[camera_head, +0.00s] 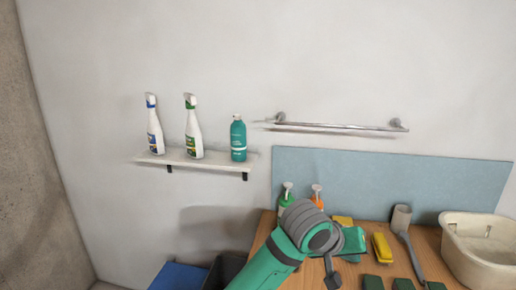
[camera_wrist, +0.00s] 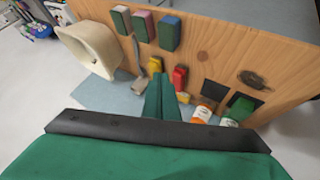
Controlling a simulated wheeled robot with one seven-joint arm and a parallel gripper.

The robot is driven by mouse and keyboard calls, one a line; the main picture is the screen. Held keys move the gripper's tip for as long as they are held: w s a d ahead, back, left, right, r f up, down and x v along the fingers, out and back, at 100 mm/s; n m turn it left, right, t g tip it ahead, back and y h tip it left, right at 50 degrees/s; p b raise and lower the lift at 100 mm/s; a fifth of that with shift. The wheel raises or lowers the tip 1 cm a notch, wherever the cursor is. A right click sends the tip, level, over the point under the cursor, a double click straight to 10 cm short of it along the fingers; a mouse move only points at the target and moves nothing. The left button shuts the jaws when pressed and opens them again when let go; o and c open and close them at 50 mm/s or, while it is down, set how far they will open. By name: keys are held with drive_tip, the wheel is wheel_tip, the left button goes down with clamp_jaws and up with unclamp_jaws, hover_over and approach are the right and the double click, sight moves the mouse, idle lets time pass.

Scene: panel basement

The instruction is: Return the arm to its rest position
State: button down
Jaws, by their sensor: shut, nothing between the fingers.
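My gripper (camera_wrist: 160,100) shows in the wrist view as two green fingers pressed together, shut and empty, over the workbench items. In the head view my green and grey arm reaches up from the bottom edge in front of the wooden workbench (camera_head: 432,240). It hides part of the bench's left side. I cannot make out the fingertips clearly there.
A wall shelf (camera_head: 190,160) holds several bottles, left of a metal rail (camera_head: 335,127).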

drive_tip(key=d+f+n+t+h, duration=0.3)
drive_tip(key=f+n+t+h, duration=0.15)
drive_tip(key=f, duration=0.35)
drive_tip(key=s+a+f+n+t+y, duration=0.25)
drive_tip(key=s+a+f, duration=0.35)
drive_tip(key=f, duration=0.3)
drive_tip(key=s+a+f+n+t+y, duration=0.2)
drive_tip(key=s+a+f+t+y, duration=0.2)
drive_tip(key=s+a+f, duration=0.4)
drive_tip(key=s+a+f+m+y, duration=0.1)
drive_tip(key=s+a, duration=0.3)
drive_tip(key=s, duration=0.4)
drive_tip(key=s+a+f+m+y, duration=0.1)
drive_tip(key=s+a+m+y, duration=0.1)
drive_tip(key=s, duration=0.7)
drive_tip(key=s+a+f+m+y, duration=0.1)
drive_tip(key=s+a+m+y, duration=0.1)
drive_tip(key=s+a, duration=0.4)
drive_tip(key=s, duration=0.3)
drive_tip(key=shift+a+m+g, duration=0.15)
drive_tip(key=shift+m+g, duration=0.15)
drive_tip(key=shift+m, duration=0.1)
